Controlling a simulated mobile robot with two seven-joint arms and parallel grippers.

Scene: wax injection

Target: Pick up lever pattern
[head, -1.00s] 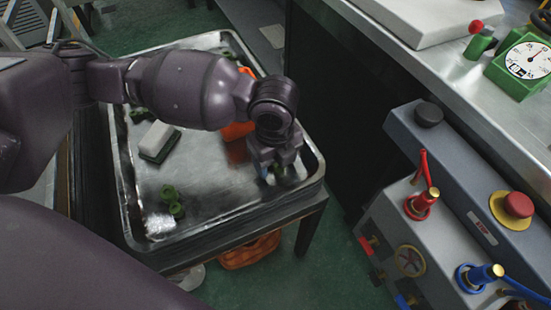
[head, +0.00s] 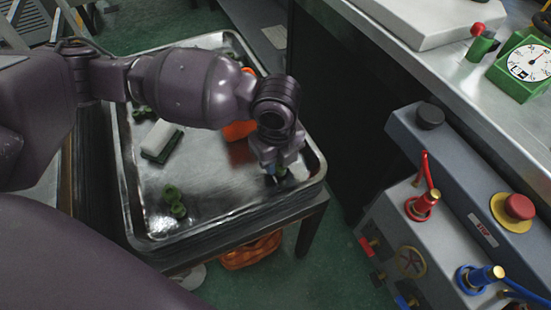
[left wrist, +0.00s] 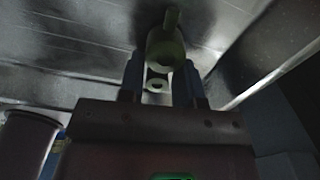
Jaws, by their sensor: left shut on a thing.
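My left gripper (head: 277,173) points down at the right front corner of the metal tray. Its jaws are shut on a green wax piece, the lever pattern. In the left wrist view the pattern (left wrist: 165,50) shows between the two fingers (left wrist: 161,82), with a round hub, a small ring at its near end and a stub at its far end. In the head view the gripper mostly hides the pattern. I cannot tell whether it still touches the tray floor. My right gripper is not in view.
The tray (head: 225,212) has raised walls close to the gripper. In it lie other green pieces (head: 173,201), a white block on a green base (head: 162,141) and an orange object (head: 238,130), partly behind my arm. A grey machine (head: 445,205) and bench stand right.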

